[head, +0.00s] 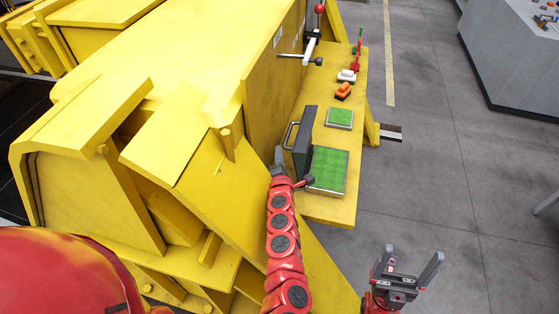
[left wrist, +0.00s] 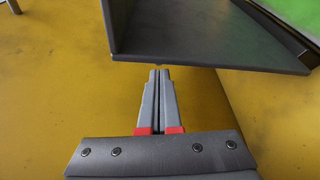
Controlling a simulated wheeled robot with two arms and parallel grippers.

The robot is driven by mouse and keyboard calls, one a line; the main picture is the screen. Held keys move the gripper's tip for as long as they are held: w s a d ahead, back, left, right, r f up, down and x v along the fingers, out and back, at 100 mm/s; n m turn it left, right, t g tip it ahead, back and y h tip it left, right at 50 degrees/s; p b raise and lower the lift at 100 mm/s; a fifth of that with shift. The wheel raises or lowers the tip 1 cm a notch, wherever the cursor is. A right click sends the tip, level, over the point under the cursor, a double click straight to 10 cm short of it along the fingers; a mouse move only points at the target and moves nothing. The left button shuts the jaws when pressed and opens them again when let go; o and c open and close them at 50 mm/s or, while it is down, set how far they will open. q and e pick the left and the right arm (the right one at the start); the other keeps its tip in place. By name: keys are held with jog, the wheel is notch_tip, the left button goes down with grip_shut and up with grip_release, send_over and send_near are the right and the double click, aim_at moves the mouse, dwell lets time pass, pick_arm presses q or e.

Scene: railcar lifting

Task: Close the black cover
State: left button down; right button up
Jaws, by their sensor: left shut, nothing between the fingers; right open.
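The black cover (head: 304,143) stands up, open, at the left edge of the larger green panel (head: 328,169) on the yellow shelf. A metal handle (head: 289,135) is on its left face. My left gripper (head: 279,156) is shut and empty, at the near left of the cover, close to its lower edge. In the left wrist view the shut fingertips (left wrist: 161,72) point at the lower edge of the dark cover (left wrist: 205,35); I cannot tell whether they touch it. My right gripper (head: 409,262) is open and empty, away from the shelf at the lower right.
The yellow shelf (head: 340,205) also bears a smaller green panel (head: 340,117), an orange switch (head: 343,90), a white switch (head: 347,76) and red and green levers. A red-knobbed lever (head: 319,10) is on the yellow machine wall. Grey floor (head: 430,170) at the right is clear.

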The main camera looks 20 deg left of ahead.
pick_arm(q)
jog(key=shift+x, duration=0.85)
jog(key=shift+d, duration=0.1)
